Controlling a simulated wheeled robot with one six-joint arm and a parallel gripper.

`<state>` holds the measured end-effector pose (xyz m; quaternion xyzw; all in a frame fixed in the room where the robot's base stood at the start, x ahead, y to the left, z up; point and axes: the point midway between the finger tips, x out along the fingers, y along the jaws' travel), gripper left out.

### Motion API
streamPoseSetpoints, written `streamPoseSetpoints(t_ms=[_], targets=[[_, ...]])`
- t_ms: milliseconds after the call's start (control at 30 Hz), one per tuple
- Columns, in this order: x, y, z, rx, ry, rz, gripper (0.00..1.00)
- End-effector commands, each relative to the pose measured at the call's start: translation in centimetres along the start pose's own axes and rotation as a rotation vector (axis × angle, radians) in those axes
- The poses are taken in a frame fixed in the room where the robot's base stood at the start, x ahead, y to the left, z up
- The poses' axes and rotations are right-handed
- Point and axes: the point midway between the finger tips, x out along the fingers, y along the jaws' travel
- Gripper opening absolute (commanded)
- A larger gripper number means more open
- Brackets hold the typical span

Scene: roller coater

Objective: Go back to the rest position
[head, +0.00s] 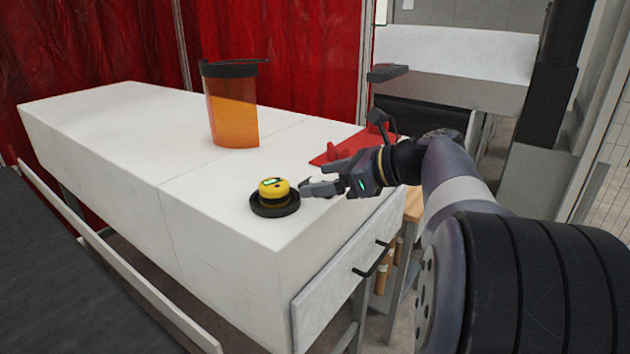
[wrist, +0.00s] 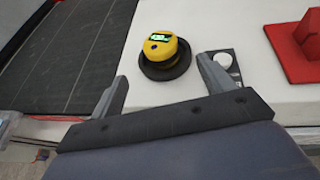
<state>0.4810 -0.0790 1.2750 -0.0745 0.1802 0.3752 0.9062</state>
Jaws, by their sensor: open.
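My gripper (head: 316,187) is at the front right of the white table (head: 110,120), at the end of my arm reaching in from the right. In the wrist view my gripper (wrist: 162,90) shows its two fingers spread apart with nothing between them. Just beyond the fingertips a yellow round device (head: 273,190) with a small lit display sits in a black round base on the table. The device also shows in the wrist view (wrist: 158,48), ahead of the fingers and apart from them.
An orange translucent face shield (head: 232,110) stands further back on the table. A red object (head: 345,145) lies behind my gripper. A small white round knob (wrist: 222,61) is beside the right finger. A drawer front with dark handles (head: 345,275) is below the table edge. The table's left half is clear.

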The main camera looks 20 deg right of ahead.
Motion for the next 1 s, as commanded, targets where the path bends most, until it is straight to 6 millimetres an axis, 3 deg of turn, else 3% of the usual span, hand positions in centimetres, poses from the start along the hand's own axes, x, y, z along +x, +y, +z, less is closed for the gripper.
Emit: streamPoseSetpoints(t_ms=[300,467,1000], targets=[[0.1,0.0,0.0,0.000,0.000,0.001,0.77],[1.4,0.0,0.1,0.000,0.000,0.004,0.77],[11.3,0.1,0.1,0.000,0.001,0.005,0.77]])
